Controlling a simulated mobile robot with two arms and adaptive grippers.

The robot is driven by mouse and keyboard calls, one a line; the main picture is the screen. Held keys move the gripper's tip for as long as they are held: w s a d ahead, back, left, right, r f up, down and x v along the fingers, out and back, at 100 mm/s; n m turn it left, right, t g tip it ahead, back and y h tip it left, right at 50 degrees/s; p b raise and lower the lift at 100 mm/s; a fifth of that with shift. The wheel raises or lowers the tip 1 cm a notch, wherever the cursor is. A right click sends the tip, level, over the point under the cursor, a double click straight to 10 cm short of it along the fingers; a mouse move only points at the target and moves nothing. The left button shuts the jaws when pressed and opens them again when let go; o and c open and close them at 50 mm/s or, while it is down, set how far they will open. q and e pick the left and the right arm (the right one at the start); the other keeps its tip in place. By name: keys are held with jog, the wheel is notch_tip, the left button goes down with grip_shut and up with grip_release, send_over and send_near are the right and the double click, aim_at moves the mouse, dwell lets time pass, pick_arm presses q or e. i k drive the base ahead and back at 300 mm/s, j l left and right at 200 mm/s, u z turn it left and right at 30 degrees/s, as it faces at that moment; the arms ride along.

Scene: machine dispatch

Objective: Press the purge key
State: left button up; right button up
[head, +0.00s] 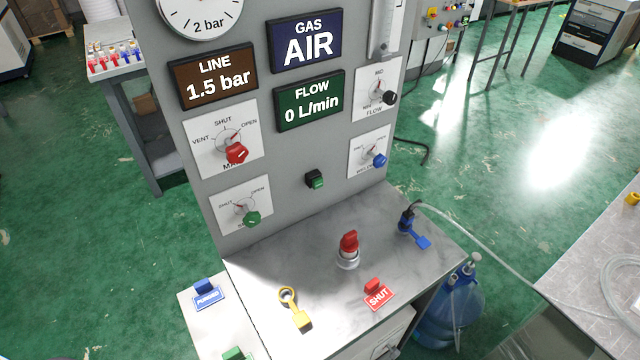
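A small black key with a green face (315,179) sits low in the middle of the grey upright panel (290,150). I can read no purge label on it, and I cannot tell whether it is pressed. Above it, displays read "LINE 1.5 bar" (213,76), "GAS AIR" (305,40) and "FLOW 0 L/min" (309,100). A blue tag that seems to read "PURGED" (207,294) lies on a pale surface at the lower left. Neither of my grippers is in view.
Red (237,153), green (251,219), black (389,98) and blue (379,160) knobs flank the key. On the ledge (330,220) stand a red-topped fitting (348,249), a yellow ringed tag (302,319), a red "SHUT" tag (378,295) and a blue hose fitting (407,217).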

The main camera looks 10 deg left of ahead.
aim_at(317, 183)
jog(key=k+l, duration=0.15)
jog(key=k, duration=0.25)
jog(key=k+l+z, duration=0.15)
jog(key=k, duration=0.25)
jog(key=k+l, duration=0.25)
jog(key=k+j+z, duration=0.05)
jog(key=k, duration=0.05)
